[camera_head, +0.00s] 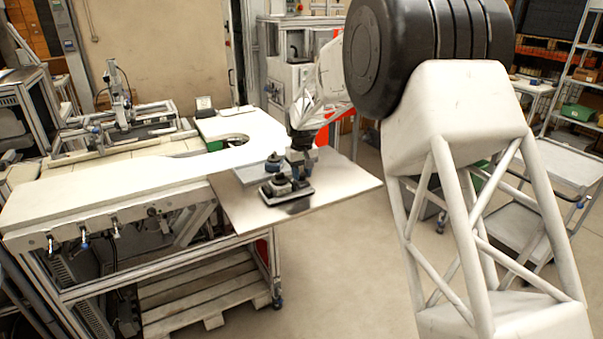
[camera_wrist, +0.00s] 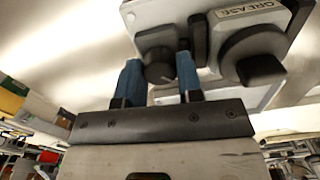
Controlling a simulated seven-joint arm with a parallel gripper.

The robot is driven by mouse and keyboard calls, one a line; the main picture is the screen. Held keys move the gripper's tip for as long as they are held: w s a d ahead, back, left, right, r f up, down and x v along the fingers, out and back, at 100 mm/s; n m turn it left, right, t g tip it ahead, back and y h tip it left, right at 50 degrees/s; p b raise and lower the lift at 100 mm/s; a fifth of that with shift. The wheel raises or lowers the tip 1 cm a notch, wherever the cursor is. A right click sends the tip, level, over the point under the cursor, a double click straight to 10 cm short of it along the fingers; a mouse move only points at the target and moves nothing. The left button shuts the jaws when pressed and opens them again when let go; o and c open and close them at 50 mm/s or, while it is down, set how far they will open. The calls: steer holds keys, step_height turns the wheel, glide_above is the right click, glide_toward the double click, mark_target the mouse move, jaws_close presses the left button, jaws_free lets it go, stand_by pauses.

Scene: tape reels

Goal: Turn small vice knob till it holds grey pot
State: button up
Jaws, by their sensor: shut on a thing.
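In the wrist view, my gripper (camera_wrist: 159,66) has its two blue fingers on either side of a dark ribbed knob (camera_wrist: 157,45), shut on it. I take this for the small vice knob. A larger round dark grey part (camera_wrist: 250,52) with a stubby bar is to its right, on the same light grey and black fixture. A "GREASE" label (camera_wrist: 247,9) is above it. I cannot tell for sure which part is the grey pot or whether the jaws touch it. In the head view, my gripper (camera_head: 302,158) reaches down beside the small dark fixture (camera_head: 288,188).
The fixture stands on a steel plate (camera_head: 345,180) at the right end of a white worktop (camera_head: 120,180). A grey block (camera_head: 248,176) lies just behind it. The plate's right side is clear. A bench rig (camera_head: 120,110) stands at the back left.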

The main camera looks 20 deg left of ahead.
mark_target(302, 174)
steer(key=m, duration=0.5)
steer(key=shift+m, duration=0.3)
steer(key=m, duration=0.6)
steer(key=o, duration=0.9)
steer(key=shift+r, duration=0.1)
steer(key=shift+r, duration=3.85)
